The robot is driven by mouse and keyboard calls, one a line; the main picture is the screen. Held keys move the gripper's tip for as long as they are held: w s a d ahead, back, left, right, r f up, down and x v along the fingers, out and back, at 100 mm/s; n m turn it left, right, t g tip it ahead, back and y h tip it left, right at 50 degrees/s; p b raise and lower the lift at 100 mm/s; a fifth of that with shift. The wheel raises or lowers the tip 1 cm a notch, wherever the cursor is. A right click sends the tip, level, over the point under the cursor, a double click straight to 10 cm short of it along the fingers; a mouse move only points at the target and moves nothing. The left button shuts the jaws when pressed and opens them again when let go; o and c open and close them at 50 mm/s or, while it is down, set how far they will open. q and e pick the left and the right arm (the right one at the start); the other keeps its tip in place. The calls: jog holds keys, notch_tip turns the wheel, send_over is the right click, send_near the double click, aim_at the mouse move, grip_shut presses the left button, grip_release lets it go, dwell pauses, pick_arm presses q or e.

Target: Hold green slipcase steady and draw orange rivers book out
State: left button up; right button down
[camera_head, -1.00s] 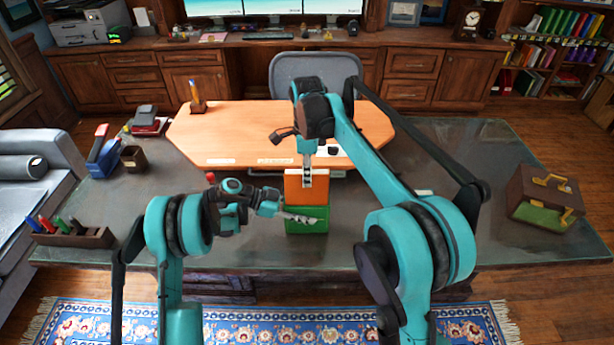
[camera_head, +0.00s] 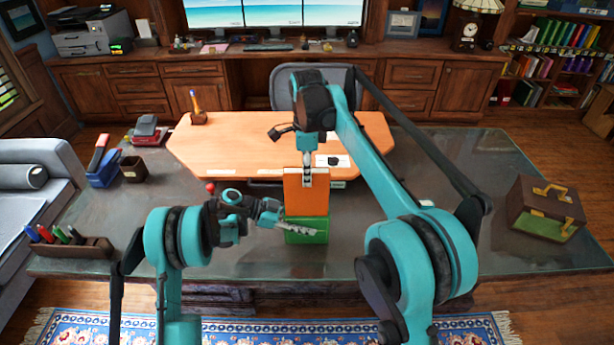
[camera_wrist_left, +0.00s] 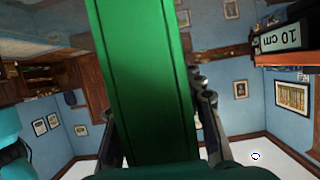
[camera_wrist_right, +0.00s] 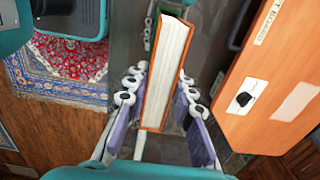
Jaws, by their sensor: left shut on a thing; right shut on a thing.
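The green slipcase (camera_head: 308,232) stands upright on the dark glass desk top, near the middle of the head view. The orange book (camera_head: 307,203) stands up out of its top, with a good part of the cover showing; its lower end is hidden inside. My left gripper (camera_head: 298,228) is shut on the slipcase from the left; the green case fills the space between its fingers in the left wrist view (camera_wrist_left: 145,80). My right gripper (camera_head: 308,176) is shut on the book's upper end from above. In the right wrist view the white page edges and orange covers of the book (camera_wrist_right: 166,75) show between its fingers.
An orange desk panel (camera_head: 235,145) lies behind the slipcase. A pen tray (camera_head: 70,245), a dark cup (camera_head: 133,168) and a blue holder (camera_head: 103,172) stand at the left. A brown case (camera_head: 545,208) stands at the right. The glass around the slipcase is clear.

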jog(key=shift+r, duration=1.3)
pick_arm(q)
jog(key=o, duration=1.3)
jog(key=v, duration=1.2)
pick_arm(e)
jog(key=shift+f, duration=0.1)
